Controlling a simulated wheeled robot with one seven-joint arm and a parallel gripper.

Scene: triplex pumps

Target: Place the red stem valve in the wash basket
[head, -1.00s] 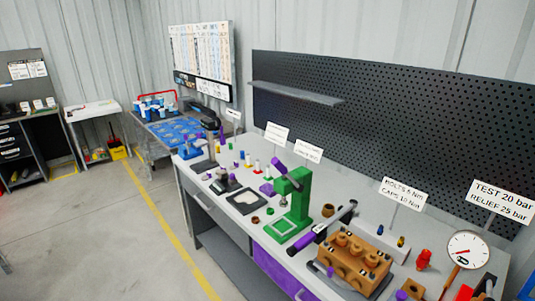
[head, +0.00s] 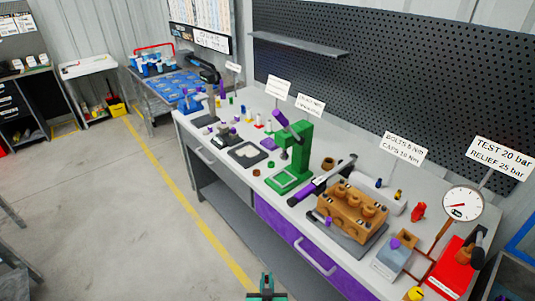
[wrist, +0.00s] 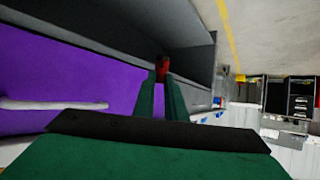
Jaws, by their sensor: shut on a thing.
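My gripper (head: 267,287) shows at the bottom edge of the head view, in front of the bench and its purple drawer. In the wrist view its green fingers (wrist: 161,98) are shut on a small red piece with a dark part, which I take to be the red stem valve (wrist: 162,66). It is held clear of the bench, and its lower part is hidden between the fingers. I cannot make out a wash basket for certain. A red handle (head: 153,47) stands over blue and white items on the far-left table.
The long bench (head: 228,205) carries a green press (head: 296,155), a brown pump block (head: 352,210), a gauge (head: 463,204) and several small parts. A far table with blue mats (head: 178,85) stands beyond its left end. The floor (head: 130,215) to the left is free.

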